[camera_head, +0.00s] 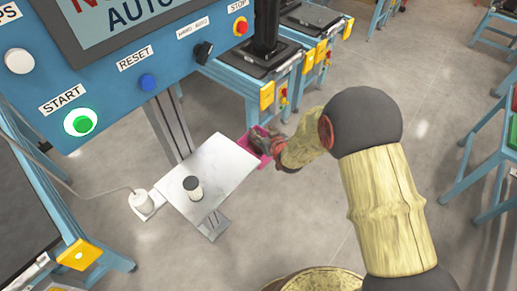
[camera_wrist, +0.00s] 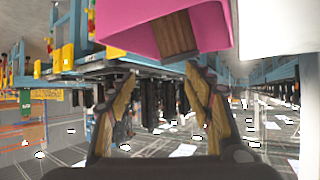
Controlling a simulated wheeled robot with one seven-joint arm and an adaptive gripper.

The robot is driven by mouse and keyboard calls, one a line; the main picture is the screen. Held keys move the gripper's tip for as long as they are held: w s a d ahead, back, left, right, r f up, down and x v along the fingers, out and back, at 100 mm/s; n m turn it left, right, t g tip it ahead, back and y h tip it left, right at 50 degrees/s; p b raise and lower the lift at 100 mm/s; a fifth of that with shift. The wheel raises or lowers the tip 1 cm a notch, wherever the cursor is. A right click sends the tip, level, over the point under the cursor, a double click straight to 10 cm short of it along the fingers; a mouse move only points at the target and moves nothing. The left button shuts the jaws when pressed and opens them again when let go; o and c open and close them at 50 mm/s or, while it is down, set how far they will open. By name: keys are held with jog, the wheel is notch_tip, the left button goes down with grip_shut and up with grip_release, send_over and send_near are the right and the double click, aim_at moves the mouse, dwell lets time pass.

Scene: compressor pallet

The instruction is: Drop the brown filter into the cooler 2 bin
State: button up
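A pink bin (camera_head: 252,149) stands at the right edge of a metal plate in the head view. It fills the top of the wrist view (camera_wrist: 215,22). No label on it is readable, so I cannot confirm that it is the cooler 2 bin. A brown ribbed block, which looks like the brown filter (camera_wrist: 174,37), shows inside the bin in the wrist view. My gripper (camera_head: 270,146) is at the bin in the head view. In the wrist view its fingers (camera_wrist: 160,72) are spread apart with nothing between them, and the brown block is beyond the tips.
A white cylinder with a black top (camera_head: 194,188) stands on the metal plate (camera_head: 222,163). A blue control panel (camera_head: 118,85) is at upper left. Blue workbenches (camera_head: 250,82) with black tops stand behind the bin. Grey floor lies open between the benches.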

jog(key=shift+o, duration=0.8)
jog(key=v, duration=1.2)
jog(key=s+d+f+g+h, duration=0.3)
jog(key=s+d+f+g, duration=0.35)
jog(key=s, duration=0.35)
jog(key=s+d+r+m, duration=0.1)
jog(key=s+d+r, duration=0.2)
jog(key=s+r, duration=0.3)
jog(key=s+d+r+m+h, duration=0.1)
jog(key=s+r, duration=0.5)
jog(key=r, duration=0.7)
jog(key=s+d+r+m, duration=0.2)
jog(key=s+d+r, duration=0.3)
jog(key=r, duration=0.4)
jog(key=shift+s+r+t+h, duration=0.3)
jog(key=shift+s+r+t, duration=0.05)
jog(key=shift+s, duration=0.2)
